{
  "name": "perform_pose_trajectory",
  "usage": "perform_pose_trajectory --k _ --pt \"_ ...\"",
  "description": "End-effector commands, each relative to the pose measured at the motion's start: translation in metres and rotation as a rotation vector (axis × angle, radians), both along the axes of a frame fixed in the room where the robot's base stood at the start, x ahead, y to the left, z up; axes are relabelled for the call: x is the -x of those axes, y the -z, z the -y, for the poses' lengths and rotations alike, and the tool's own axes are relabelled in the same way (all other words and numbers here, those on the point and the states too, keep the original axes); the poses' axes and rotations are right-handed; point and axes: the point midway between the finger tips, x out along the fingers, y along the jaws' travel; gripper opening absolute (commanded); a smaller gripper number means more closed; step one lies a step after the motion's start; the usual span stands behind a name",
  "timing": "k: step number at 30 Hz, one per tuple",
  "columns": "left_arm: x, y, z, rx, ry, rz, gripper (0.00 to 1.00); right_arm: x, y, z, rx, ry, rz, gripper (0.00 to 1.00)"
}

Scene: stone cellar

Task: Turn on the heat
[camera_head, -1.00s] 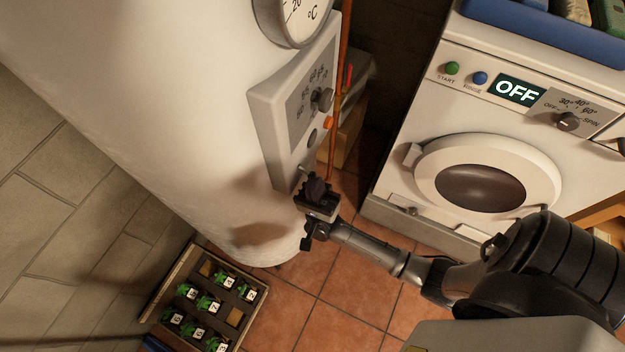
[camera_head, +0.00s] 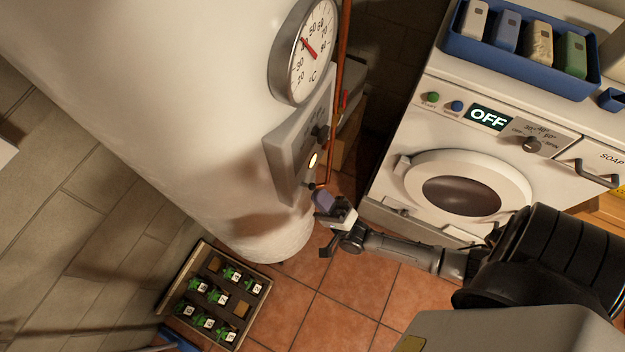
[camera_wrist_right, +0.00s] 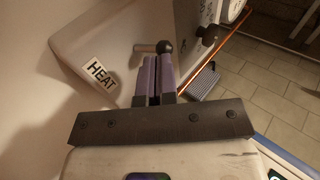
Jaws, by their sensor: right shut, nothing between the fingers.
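In the right wrist view a HEAT label (camera_wrist_right: 102,73) is on the panel, beside a short lever (camera_wrist_right: 145,48) with a dark ball end (camera_wrist_right: 165,46). My right gripper (camera_head: 322,198) is at the panel's lower end, shut and empty. Its closed fingers (camera_wrist_right: 157,62) are right by the ball; I cannot tell whether they touch it. My left gripper is not in view.
A round temperature gauge (camera_head: 305,50) sits above the panel and a copper pipe (camera_head: 336,130) runs close beside it. A washing machine (camera_head: 390,180) reading OFF stands right, with a blue tray (camera_head: 520,62) on top. A crate (camera_head: 195,255) lies on the tiled floor.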

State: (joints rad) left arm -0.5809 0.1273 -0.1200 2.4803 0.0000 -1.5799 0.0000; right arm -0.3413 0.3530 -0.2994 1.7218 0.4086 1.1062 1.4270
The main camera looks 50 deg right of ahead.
Motion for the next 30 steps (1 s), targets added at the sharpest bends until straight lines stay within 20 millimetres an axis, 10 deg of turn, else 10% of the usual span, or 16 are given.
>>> perform_pose_trajectory --k 30 --pt "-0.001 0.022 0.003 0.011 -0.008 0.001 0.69 0.115 0.064 0.015 0.001 -0.013 -0.002 0.0"
